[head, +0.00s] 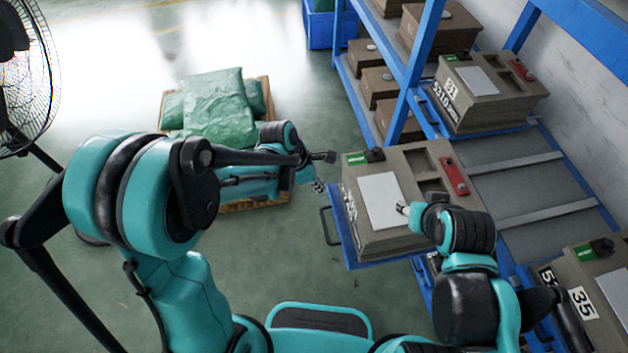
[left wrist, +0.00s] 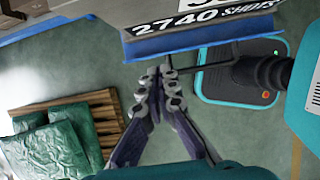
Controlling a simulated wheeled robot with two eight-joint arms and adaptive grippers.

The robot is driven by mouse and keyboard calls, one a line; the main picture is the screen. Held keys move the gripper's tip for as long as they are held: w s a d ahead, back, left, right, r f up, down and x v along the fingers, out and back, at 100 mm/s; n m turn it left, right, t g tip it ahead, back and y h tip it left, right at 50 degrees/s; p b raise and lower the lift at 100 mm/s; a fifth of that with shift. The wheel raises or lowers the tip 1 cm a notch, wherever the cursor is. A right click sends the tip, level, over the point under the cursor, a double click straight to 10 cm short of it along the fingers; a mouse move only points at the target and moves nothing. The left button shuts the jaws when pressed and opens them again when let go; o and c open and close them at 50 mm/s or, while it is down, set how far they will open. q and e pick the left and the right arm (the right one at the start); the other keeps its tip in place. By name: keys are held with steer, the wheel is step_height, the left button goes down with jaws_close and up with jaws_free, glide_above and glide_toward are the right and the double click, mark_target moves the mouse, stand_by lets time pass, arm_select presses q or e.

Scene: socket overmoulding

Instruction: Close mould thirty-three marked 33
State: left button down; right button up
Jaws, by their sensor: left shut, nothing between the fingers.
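A grey mould (head: 424,159) sits on a blue tray (head: 336,226) that sticks out from the rack, between moulds 31 and 35. Its top has a white plate, pockets, a red part and a green tag with a black knob. Its front label in the left wrist view (left wrist: 197,20) reads "2740 SHOTS"; the number above is cut off. My left gripper (head: 319,186) is shut and empty just outside the tray's front edge; it also shows in the left wrist view (left wrist: 163,72). My right gripper (head: 402,208) is over the white plate; its finger state is unclear.
Mould 31 (head: 490,95) stands behind on the rack and mould 35 (head: 600,290) at lower right. Blue rack posts (head: 408,80) rise nearby. A pallet with green bags (head: 215,105) lies on the floor behind my left arm. A fan (head: 25,75) stands far left.

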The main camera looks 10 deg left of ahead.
mark_target(343, 195)
steer(key=shift+f, duration=0.45)
steer(key=shift+f+b, duration=0.1)
steer(key=shift+b, duration=0.25)
arm_select(q)
steer(key=shift+w+d+f, duration=0.25)
steer(key=shift+d+f, duration=0.05)
steer(key=shift+d, duration=0.45)
steer(key=shift+w+d+f, duration=0.25)
steer(key=shift+d+f, duration=0.1)
steer(key=shift+d, duration=0.45)
steer(key=shift+w+d+f, duration=0.25)
steer(key=shift+d+f, duration=0.05)
steer(key=shift+d, duration=0.45)
steer(key=shift+d, duration=0.1)
arm_select(e)
steer(key=shift+f, duration=0.1)
